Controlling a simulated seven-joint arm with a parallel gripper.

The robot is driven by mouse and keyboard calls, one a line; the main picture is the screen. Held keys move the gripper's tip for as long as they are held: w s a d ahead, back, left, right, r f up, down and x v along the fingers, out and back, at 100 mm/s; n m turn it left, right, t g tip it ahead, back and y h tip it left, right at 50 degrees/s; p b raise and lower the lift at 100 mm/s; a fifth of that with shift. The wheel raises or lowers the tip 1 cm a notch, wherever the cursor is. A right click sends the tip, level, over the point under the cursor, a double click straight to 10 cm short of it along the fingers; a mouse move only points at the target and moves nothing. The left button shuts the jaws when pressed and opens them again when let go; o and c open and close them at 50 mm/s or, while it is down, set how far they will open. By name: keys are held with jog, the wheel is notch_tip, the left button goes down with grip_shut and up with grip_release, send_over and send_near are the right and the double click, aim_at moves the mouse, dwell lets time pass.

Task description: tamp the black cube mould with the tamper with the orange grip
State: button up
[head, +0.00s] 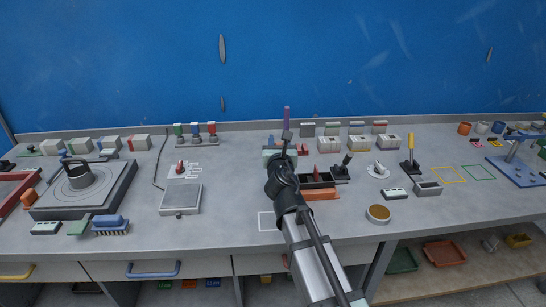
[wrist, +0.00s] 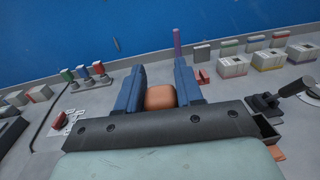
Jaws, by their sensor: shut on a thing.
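My gripper (wrist: 160,95) has its blue fingers closed on the sides of a rounded orange-brown grip (wrist: 160,97), which looks like the tamper's grip. The tamper's lower part is hidden behind my gripper. In the head view my dark wrist hides the fingers and the tamper. A black open-topped mould (head: 327,181), apparently the cube mould, stands just right of my wrist, with a reddish piece showing at it. In the wrist view part of a black box (wrist: 266,128) shows at the right, apart from the held grip.
An orange bar (head: 322,194) lies in front of the mould, and a black-handled tool (head: 343,168) stands right of it. A yellow-handled tool (head: 410,152), a white dish (head: 378,171) and a round tan-filled pan (head: 378,213) are farther right.

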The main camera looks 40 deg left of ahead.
jog(key=w+a+r+m+t+h, duration=0.2)
jog(key=w+m+t+h, duration=0.5)
jog(key=w, duration=1)
jog(key=s+d+m+g+h, duration=0.3)
jog(key=d+m+g+h, duration=0.6)
jog(key=d+h, duration=0.6)
notch_tip(320, 180, down, 6)
jog(key=a+m+t+h, duration=0.1)
jog(key=h, duration=0.1)
jog(key=shift+w+a, duration=0.2)
jog(key=shift+a, duration=0.15)
jog(key=shift+f, duration=1.7)
jog(key=shift+r, duration=1.8)
